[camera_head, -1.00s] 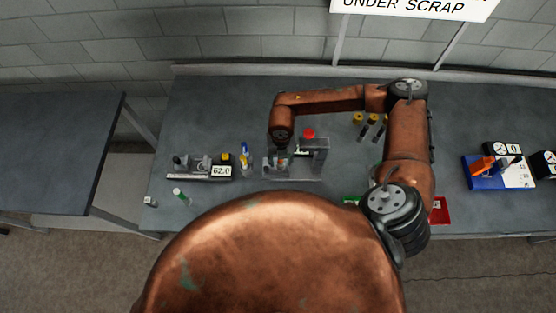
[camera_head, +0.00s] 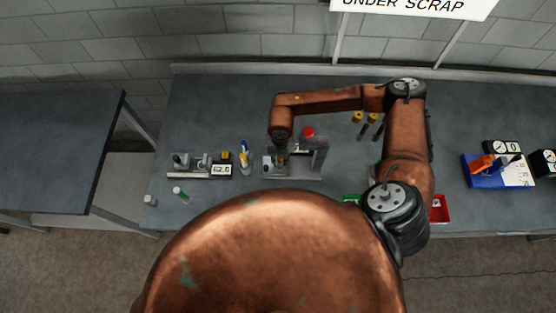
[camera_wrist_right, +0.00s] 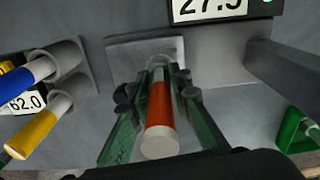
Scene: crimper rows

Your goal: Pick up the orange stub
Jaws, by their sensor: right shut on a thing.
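The orange stub (camera_wrist_right: 159,108) shows in the right wrist view, a short cylinder with an orange middle and pale ends. Its far end is at a grey block (camera_wrist_right: 145,48) below a display; whether it is seated in it or clear of it I cannot tell. My right gripper (camera_wrist_right: 158,95) is shut on the stub, with one green finger along each side. In the head view my right gripper (camera_head: 282,160) is at the left part of the grey press-like station (camera_head: 305,170), and the stub is hard to make out there. My left gripper is not in view.
A blue-banded and a yellow-banded stub (camera_wrist_right: 40,130) stand in a holder close on the left. A measuring device (camera_head: 200,170) and a green-banded stub (camera_head: 181,195) are further left. A blue tray (camera_head: 480,178) and red bin (camera_head: 440,209) are right.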

